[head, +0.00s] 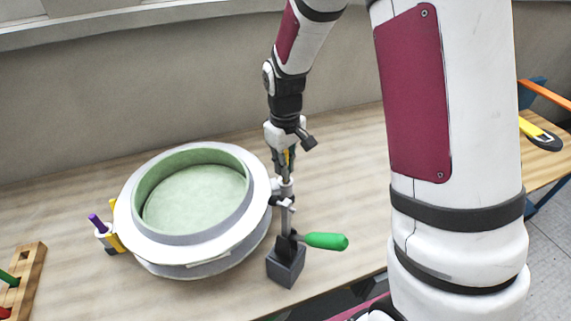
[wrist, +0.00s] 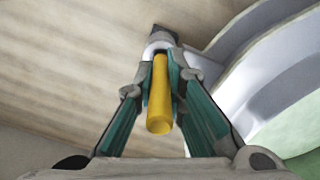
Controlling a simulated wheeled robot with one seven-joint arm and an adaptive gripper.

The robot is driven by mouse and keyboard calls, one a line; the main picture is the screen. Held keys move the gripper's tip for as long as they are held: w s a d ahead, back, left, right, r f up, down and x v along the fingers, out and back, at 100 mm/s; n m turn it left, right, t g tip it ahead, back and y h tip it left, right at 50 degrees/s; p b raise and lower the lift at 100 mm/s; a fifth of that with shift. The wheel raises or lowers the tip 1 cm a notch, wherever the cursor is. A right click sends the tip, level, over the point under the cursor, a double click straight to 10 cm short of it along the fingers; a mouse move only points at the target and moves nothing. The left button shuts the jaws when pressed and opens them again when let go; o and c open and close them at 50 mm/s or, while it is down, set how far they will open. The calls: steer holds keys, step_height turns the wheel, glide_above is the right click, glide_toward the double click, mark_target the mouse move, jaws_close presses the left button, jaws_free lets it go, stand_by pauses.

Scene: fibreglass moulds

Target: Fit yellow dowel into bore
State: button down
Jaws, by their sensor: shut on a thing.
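The yellow dowel (wrist: 160,95) is between the fingers of my gripper (wrist: 162,75), its near end toward the wrist camera. In the head view my gripper (head: 286,160) points down beside the mould's right rim, and only a sliver of the dowel (head: 290,157) shows. A pale grey collar (wrist: 158,44) on the mould's side lies just beyond the dowel's far end and lines up with it in the wrist view. In the head view the collar (head: 284,187) is directly below my gripper. Its bore is hidden, so I cannot tell whether the dowel's tip is inside it.
The round white mould (head: 132,206) with its pale green inside stands left of my gripper. A dark block (head: 286,266) and a green handle (head: 325,241) are below the collar. A purple dowel (head: 97,223) and a wooden rack (head: 30,277) are at left. The bench is clear behind.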

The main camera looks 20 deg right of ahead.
steer(key=shift+f, duration=0.4)
steer(key=c, duration=1.7)
jaws_free()
steer(key=shift+o, duration=0.2)
step_height(320, 180, up, 13)
steer(key=shift+r, duration=0.1)
steer(key=s+r+m+t, duration=0.2)
steer(key=s+r, duration=0.7)
steer(key=s, duration=0.3)
steer(key=s+m+t, duration=0.2)
steer(key=s, duration=1.1)
steer(key=shift+d, duration=0.15)
